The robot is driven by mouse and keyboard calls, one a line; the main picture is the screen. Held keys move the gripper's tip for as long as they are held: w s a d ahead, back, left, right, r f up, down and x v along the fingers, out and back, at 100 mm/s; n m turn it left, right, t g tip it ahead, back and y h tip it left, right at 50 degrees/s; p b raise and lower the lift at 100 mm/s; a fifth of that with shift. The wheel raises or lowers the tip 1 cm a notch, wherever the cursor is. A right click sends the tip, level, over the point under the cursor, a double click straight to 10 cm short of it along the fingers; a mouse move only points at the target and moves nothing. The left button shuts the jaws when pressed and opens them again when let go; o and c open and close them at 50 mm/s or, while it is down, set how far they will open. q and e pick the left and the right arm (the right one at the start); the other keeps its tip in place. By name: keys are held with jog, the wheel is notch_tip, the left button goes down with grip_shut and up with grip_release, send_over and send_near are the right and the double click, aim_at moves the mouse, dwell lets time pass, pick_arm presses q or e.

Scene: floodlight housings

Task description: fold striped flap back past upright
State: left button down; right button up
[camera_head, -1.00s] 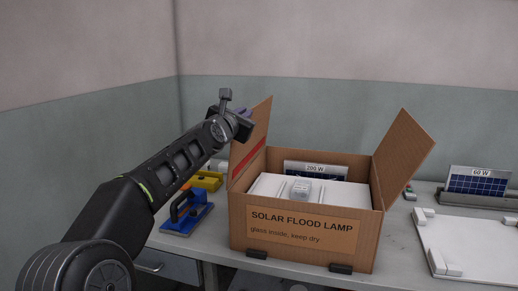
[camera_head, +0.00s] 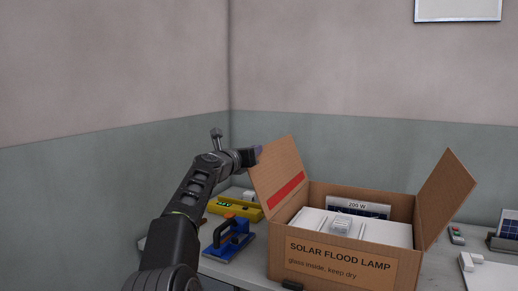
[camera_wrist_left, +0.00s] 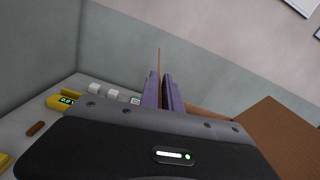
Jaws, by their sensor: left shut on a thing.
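The open cardboard box (camera_head: 282,259), marked SOLAR FLOOD LAMP, stands on the bench. Its striped flap (camera_head: 272,165) with a red band is at the left side and leans outward to the left, tilted back past upright. My left gripper (camera_head: 256,152) is shut on the upper edge of this flap. In the left wrist view the flap's thin brown edge (camera_wrist_left: 160,62) stands between the purple fingers (camera_wrist_left: 162,88). The opposite flap (camera_head: 446,198) leans outward to the right. My right gripper is not in view.
White packing and a 200 W panel (camera_head: 357,208) fill the box. Walls rise behind and left.

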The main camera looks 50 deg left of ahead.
pick_arm(q)
jog(key=shift+w+f, duration=0.1)
jog(key=shift+f, duration=0.2)
jog(key=c, duration=1.7)
grip_release()
jog(key=shift+c, duration=0.2)
jog(key=shift+o, duration=0.6)
jog(key=shift+r, duration=0.15)
jog(key=shift+s+d+b, duration=0.15)
jog(key=shift+s+b, duration=0.25)
jog(key=shift+s, duration=0.15)
jog(key=b+v, duration=0.2)
jog(key=v, duration=0.4)
jog(key=shift+s+d, duration=0.2)
jog(key=shift+s, duration=0.15)
